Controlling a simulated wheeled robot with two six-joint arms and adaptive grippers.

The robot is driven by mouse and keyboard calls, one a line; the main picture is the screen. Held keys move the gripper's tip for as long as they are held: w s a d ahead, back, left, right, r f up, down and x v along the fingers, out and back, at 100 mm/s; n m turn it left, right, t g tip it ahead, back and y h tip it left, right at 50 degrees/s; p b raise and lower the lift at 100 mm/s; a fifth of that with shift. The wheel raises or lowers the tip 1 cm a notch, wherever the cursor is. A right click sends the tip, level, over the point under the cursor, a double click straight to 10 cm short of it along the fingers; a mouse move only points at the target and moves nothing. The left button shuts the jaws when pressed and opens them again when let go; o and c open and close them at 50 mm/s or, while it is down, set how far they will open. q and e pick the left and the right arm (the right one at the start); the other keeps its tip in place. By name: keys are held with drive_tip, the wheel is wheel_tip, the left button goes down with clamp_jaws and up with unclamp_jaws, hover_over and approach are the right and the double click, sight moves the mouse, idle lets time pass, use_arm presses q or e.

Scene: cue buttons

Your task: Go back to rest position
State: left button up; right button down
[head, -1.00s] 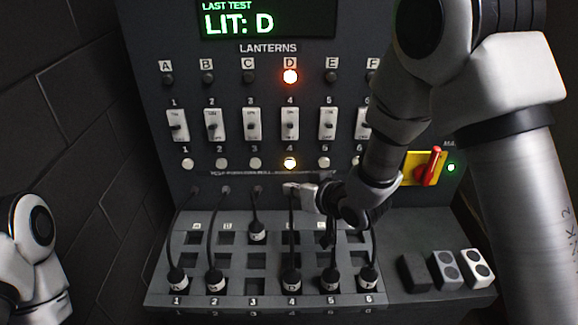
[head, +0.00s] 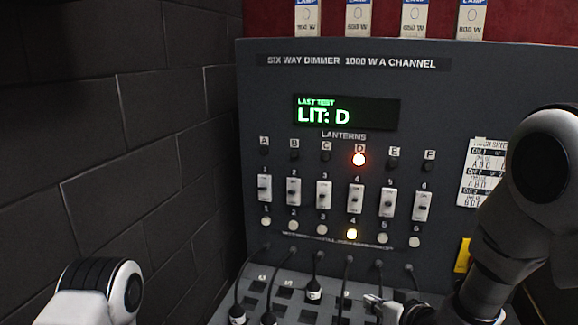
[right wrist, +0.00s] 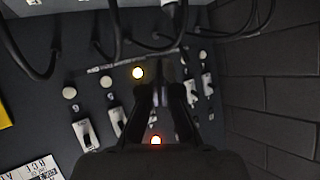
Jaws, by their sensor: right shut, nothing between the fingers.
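My right gripper (head: 371,299) is low at the right in the head view, in front of the cable area below button 4. In the right wrist view its fingers (right wrist: 170,80) are shut and empty, pointing at the panel. The dimmer panel (head: 450,110) stands ahead; its display (head: 346,112) reads "LIT: D". Lantern D (head: 359,160) glows orange and button 4 (head: 352,234) glows yellow. The other lanterns and buttons are unlit. Of my left arm, only a white and black joint shows at the lower left; its gripper is out of view.
Cables (head: 314,270) hang to a sloped socket board (head: 308,308) below the panel. A dark block wall (head: 130,150) stands close on the left. White lamp tags (head: 416,18) stand above the panel. A paper sheet (head: 482,170) is at its right.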

drive_tip(key=s+f, duration=0.1)
drive_tip(key=f, duration=0.2)
drive_tip(key=s+d+f+g, duration=0.1)
drive_tip(key=f, duration=0.1)
drive_tip(key=s+f+g+h, duration=0.1)
drive_tip(key=f, duration=0.2)
drive_tip(key=shift+d+f+m, duration=0.3)
drive_tip(key=shift+f+m, duration=0.05)
drive_tip(key=shift+m, duration=0.05)
drive_tip(key=s+d+f+m+g+h, duration=0.1)
drive_tip(key=s+d+f+g+h, duration=0.3)
drive_tip(key=s+f, duration=0.85)
drive_tip(key=s+d+f+g+y, duration=0.15)
drive_tip(key=s+f+g, duration=0.35)
drive_tip(key=s+f, duration=0.75)
use_arm(q)
drive_tip(key=f+b, duration=0.5)
drive_tip(key=shift+w+f+b, duration=0.3)
drive_tip(key=shift+f, duration=0.05)
use_arm(e)
drive_tip(key=s, duration=0.1)
drive_tip(key=s+f, duration=0.1)
drive_tip(key=s+h, duration=0.1)
drive_tip(key=shift+s+d+f, duration=0.25)
drive_tip(key=shift+d+f, duration=0.05)
drive_tip(key=shift+f, duration=0.1)
drive_tip(key=shift+s, duration=0.1)
